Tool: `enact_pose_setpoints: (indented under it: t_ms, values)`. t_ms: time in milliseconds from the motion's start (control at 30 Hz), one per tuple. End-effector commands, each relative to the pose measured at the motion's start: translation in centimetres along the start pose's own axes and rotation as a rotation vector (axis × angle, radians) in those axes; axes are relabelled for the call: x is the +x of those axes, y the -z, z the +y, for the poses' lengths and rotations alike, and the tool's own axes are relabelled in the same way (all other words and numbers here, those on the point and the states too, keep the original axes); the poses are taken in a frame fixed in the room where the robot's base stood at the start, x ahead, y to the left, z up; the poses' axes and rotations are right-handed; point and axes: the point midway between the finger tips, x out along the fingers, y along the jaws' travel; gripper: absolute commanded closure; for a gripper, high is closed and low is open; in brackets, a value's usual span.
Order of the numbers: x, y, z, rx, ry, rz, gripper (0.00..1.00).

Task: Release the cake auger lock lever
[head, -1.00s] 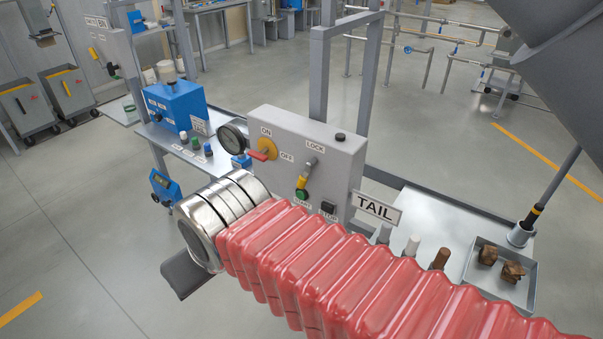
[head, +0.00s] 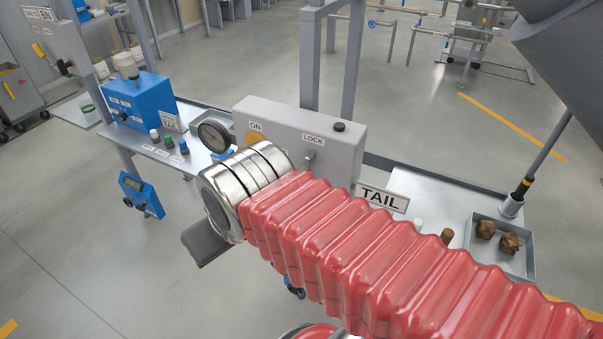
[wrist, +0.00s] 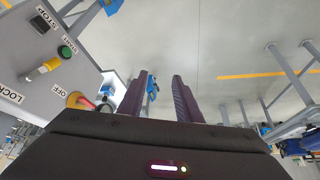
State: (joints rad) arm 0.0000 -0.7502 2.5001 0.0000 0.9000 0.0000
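The lock lever (wrist: 42,69) has a yellow grip and sits on the grey control box (wrist: 75,20), beside the LOCK label. In the wrist view it is at the left, outside the finger gap. In the head view only the lever's metal pivot (head: 311,158) shows under the LOCK label; my red-sleeved arm hides the grip. My gripper (wrist: 158,80) has two dark fingers spread apart with nothing between them. It points past the box's side, apart from the lever. In the head view my gripper is hidden.
On the box are the red-and-yellow ON/OFF switch (wrist: 78,100), the green START button (wrist: 64,51) and the black STOP button (wrist: 40,24). A gauge (head: 214,135) stands left of the box. A TAIL sign (head: 383,198) and a tray (head: 520,262) with brown lumps are right.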

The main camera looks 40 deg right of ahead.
Motion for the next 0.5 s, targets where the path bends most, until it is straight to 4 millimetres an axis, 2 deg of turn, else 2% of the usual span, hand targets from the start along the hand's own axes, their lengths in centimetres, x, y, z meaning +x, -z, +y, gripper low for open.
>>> enact_pose_setpoints:
  t_ms: [167, 267, 367, 500]
  values:
    - [0.0, 0.1, 0.1, 0.007, -0.002, 0.000, 0.62]
    - [0.0, 0.5, 0.7, 0.041, -0.011, -0.001, 0.62]
    - [0.1, 1.3, 2.1, 0.118, -0.031, -0.003, 0.62]
    - [0.3, 2.9, 5.2, 0.292, -0.076, -0.001, 0.62]
